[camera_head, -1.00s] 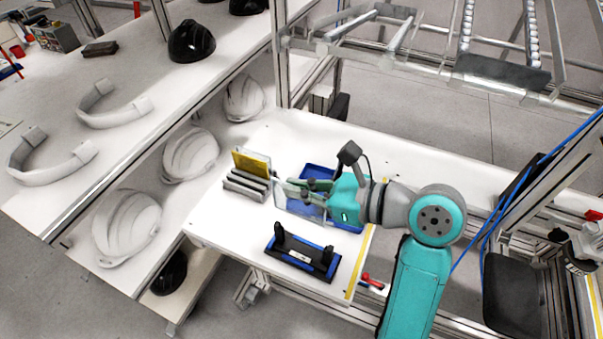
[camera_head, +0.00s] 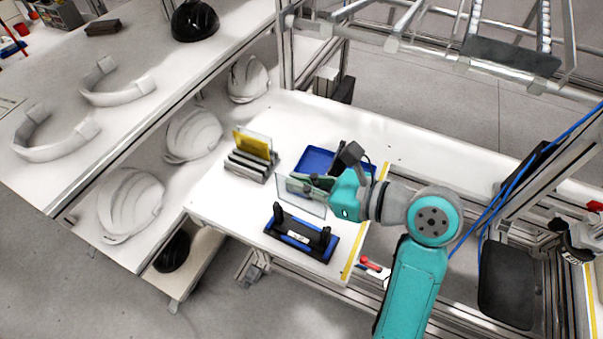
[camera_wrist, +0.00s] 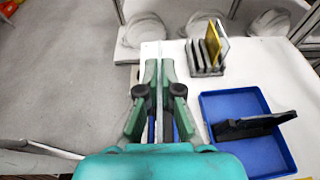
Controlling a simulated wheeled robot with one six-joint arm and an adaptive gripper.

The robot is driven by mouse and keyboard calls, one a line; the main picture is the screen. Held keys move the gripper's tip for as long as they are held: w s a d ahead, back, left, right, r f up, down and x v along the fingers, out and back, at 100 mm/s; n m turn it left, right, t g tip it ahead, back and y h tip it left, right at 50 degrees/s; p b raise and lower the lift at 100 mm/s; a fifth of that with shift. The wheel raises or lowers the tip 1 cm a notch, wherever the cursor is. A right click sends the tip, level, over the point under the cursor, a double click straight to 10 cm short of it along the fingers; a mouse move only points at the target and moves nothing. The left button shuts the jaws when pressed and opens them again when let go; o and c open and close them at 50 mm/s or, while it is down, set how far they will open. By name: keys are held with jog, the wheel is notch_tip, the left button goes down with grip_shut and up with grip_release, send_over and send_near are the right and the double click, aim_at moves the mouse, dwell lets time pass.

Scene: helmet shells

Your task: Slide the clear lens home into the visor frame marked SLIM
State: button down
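My gripper (camera_head: 312,187) is shut on the clear lens (camera_head: 314,209), an upright see-through panel. In the wrist view the lens (camera_wrist: 159,50) shows nearly edge-on between the fingers (camera_wrist: 163,95). A black visor frame (camera_head: 324,249) with two upright posts and blue edging lies on the table just in front of and below the lens. Its pale label is too small to read. The lens appears apart from it. In the wrist view another black frame (camera_wrist: 255,124) lies in a blue tray (camera_wrist: 287,152); its marking cannot be seen.
A grey slotted rack (camera_head: 240,168) left of the gripper holds a yellow lens (camera_head: 250,143) and a clear panel behind it. The blue tray (camera_head: 312,153) is behind my gripper. White helmet shells (camera_head: 193,135) stand on a shelf at left. The table's right back is clear.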

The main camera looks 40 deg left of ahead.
jog(key=shift+f, duration=1.55)
jog(key=shift+f, duration=3.95)
jog(key=c, duration=1.2)
grip_release()
jog(key=shift+c, duration=0.2)
jog(key=v, duration=1.2)
